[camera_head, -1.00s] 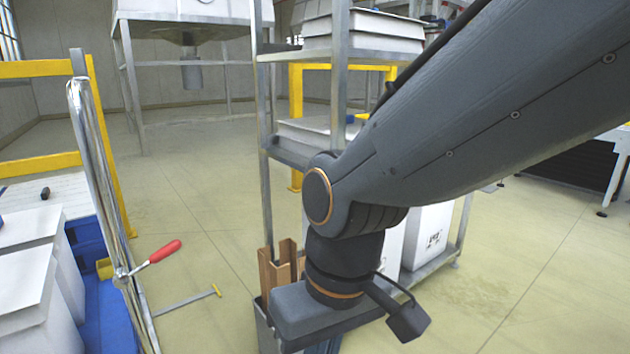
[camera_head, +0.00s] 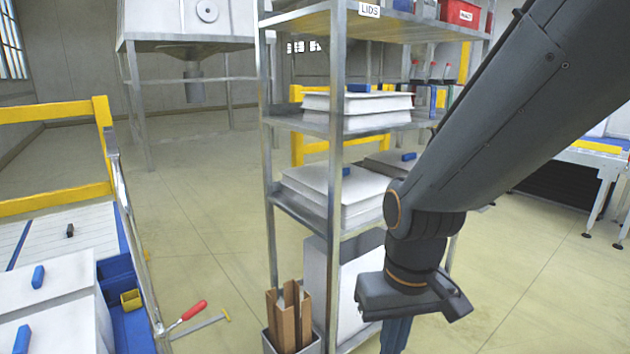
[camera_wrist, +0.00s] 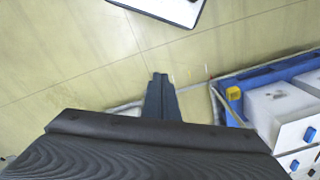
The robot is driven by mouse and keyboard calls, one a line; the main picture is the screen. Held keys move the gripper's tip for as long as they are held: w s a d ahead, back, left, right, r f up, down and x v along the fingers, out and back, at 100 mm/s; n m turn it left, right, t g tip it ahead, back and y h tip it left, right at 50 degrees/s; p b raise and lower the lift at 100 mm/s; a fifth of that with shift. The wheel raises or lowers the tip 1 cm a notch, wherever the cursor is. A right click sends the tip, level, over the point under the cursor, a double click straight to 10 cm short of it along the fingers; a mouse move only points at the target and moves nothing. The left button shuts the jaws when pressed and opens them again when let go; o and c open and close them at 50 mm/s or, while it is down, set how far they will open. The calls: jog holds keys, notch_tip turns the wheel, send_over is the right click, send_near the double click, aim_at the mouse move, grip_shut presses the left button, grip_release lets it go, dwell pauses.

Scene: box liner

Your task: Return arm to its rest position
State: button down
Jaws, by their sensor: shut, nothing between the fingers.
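My dark grey arm comes in from the upper right in the head view and bends down at the wrist. My gripper (camera_head: 396,338) hangs down in front of the lower right part of the shelf rack, with its tips cut off by the frame's bottom edge. In the wrist view my gripper (camera_wrist: 160,82) shows its slim fingers together, with nothing between them and pale floor beyond. I see no contact between the fingers and anything.
A metal shelf rack (camera_head: 335,170) with white lids (camera_head: 357,102) stands close behind my arm. Brown cardboard pieces (camera_head: 290,318) stand in a bin at its foot. White boxes with blue tabs (camera_head: 60,277) sit at left near a yellow rail (camera_head: 55,112).

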jog(key=s+d+r+m+p, duration=0.2)
jog(key=d+r+p, duration=0.5)
jog(key=r+p, duration=0.2)
jog(key=shift+d+h+p, duration=0.25)
jog(key=shift+h+p, duration=0.05)
jog(key=shift+p, duration=0.55)
jog(key=shift+s, duration=0.1)
